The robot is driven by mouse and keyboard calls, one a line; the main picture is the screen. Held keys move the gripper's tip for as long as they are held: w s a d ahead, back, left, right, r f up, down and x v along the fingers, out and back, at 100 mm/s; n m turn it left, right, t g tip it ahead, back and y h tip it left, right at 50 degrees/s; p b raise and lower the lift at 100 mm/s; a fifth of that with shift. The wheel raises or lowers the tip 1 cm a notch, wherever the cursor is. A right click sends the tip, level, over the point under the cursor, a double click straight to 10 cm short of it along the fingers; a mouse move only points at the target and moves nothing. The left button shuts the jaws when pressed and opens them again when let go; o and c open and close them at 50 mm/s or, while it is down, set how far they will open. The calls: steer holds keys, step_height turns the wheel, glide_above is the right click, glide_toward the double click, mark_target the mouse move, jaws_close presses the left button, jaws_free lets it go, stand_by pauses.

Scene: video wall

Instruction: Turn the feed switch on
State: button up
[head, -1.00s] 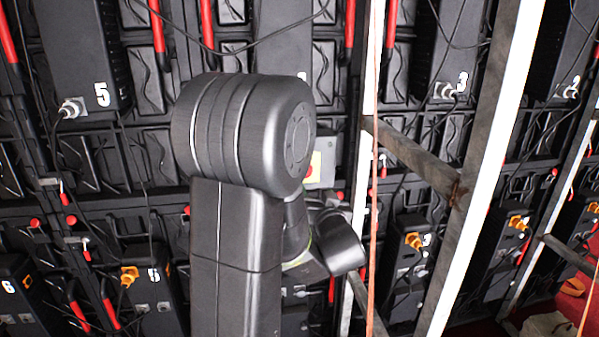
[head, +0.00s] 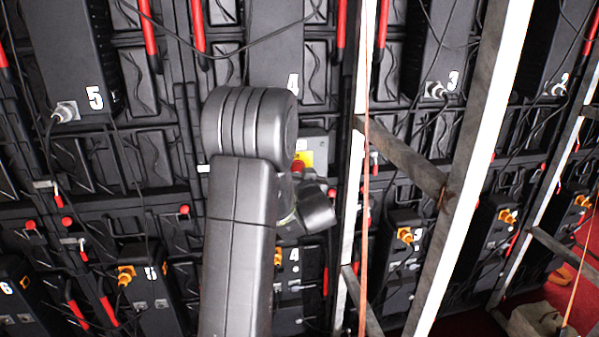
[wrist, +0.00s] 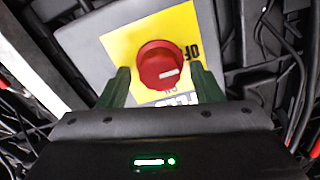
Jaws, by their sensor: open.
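The feed switch is a red rotary knob (wrist: 160,66) on a yellow plate (wrist: 128,50), set on a grey box (wrist: 88,38). In the wrist view the knob's white mark points right, slightly up, below the partly visible letters "OF". My gripper (wrist: 160,84) is open, with one dark green finger on each side of the knob's lower part. I cannot tell whether the fingers touch it.
Black numbered panel units fill the wall, such as unit 5 (head: 75,60) and unit 3 (head: 440,50). A white-edged metal post (head: 475,165) and a crossbar (head: 400,157) stand right of my arm. An orange strap (head: 365,200) hangs near it. Loose cables cross the wall.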

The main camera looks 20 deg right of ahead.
steer(key=shift+c, duration=0.2)
steer(key=c, duration=1)
steer(key=shift+o, duration=0.2)
steer(key=m+b, duration=0.1)
steer(key=m, duration=0.3)
steer(key=shift+d, duration=0.1)
steer(key=m, duration=0.4)
steer(key=shift+f+m, duration=0.1)
steer(key=shift+m, duration=0.2)
steer(key=m+p, duration=0.1)
steer(key=m, duration=0.3)
steer(key=m+p, duration=0.1)
steer(key=m, duration=0.4)
steer(key=shift+s+f, duration=0.1)
steer(key=shift+f, duration=0.1)
steer(key=shift+m, duration=0.3)
